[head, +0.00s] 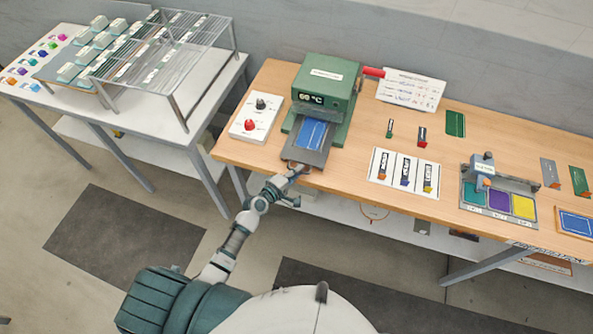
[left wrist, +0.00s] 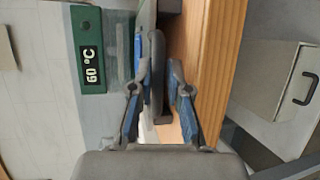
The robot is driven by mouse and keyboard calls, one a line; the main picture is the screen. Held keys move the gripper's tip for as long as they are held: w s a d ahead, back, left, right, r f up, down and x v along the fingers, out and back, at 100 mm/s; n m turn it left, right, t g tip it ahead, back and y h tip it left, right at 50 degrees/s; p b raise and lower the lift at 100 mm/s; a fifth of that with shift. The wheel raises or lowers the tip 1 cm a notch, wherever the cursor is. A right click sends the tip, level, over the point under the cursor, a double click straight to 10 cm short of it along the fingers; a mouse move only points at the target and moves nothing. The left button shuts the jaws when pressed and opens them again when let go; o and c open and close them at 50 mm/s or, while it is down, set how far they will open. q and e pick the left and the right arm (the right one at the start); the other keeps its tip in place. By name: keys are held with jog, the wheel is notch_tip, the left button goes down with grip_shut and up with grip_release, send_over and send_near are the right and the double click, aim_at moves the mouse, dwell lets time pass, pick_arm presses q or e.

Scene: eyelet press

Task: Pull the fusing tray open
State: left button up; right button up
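The fusing press (head: 325,90) is a green box on the wooden table with a "60 °C" display. Its grey fusing tray (head: 302,155) extends out of the front toward the table's near edge, with a blue card (head: 313,133) lying on it. My left gripper (head: 296,171) is at the front end of the tray. In the left wrist view, its two blue-padded fingers (left wrist: 162,85) are close together on either side of the tray's dark grey handle (left wrist: 162,110) and appear to grip it. The press display (left wrist: 90,75) also shows there. My right gripper is not in view.
A white control box (head: 256,117) with red and black knobs stands left of the press. Labelled cards (head: 404,172) and a stand with coloured pads (head: 498,195) lie to the right. A side table with a wire rack (head: 165,50) stands at the left.

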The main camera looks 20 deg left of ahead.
pick_arm(q)
jog(key=shift+d, duration=0.1)
jog(key=v, duration=1.2)
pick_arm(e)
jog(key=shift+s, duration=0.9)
pick_arm(q)
jog(key=shift+w+f, duration=0.1)
jog(key=shift+f, duration=0.05)
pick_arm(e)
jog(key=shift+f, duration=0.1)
